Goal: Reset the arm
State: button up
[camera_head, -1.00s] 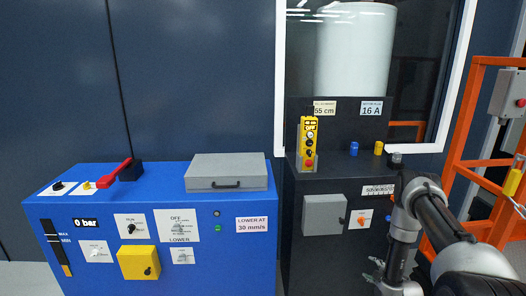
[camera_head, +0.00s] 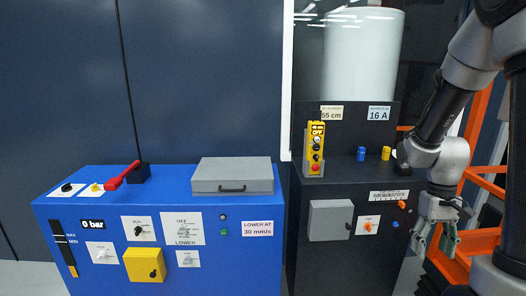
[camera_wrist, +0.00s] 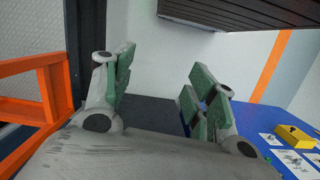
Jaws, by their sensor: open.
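My gripper (camera_head: 434,240) hangs at the right of the head view, fingers pointing down, in front of the right edge of the black cabinet (camera_head: 325,262). Its fingers are spread and empty. In the wrist view my gripper (camera_wrist: 158,95) shows two green-padded fingers wide apart with nothing between them. My arm comes down from the upper right of the head view and covers part of the orange frame and the cabinet's right side.
A blue console (camera_head: 70,290) with a red lever (camera_head: 122,175), a grey box (camera_head: 232,176) and a yellow box (camera_head: 144,264) stands at left. A yellow pendant (camera_head: 315,148) stands on the black cabinet. An orange frame (camera_head: 481,120) is close to my arm at right.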

jog(key=s+a+r+t, duration=0.3)
jog(key=s+r, duration=0.2)
jog(key=r, duration=0.4)
jog(key=s+a+r+n+t, duration=0.1)
jog(key=s+a+r+t, duration=0.2)
jog(key=r, duration=0.7)
jog(key=shift+s+a+r+t, duration=0.3)
jog(key=shift+s+a, duration=0.15)
jog(key=shift+s, duration=0.75)
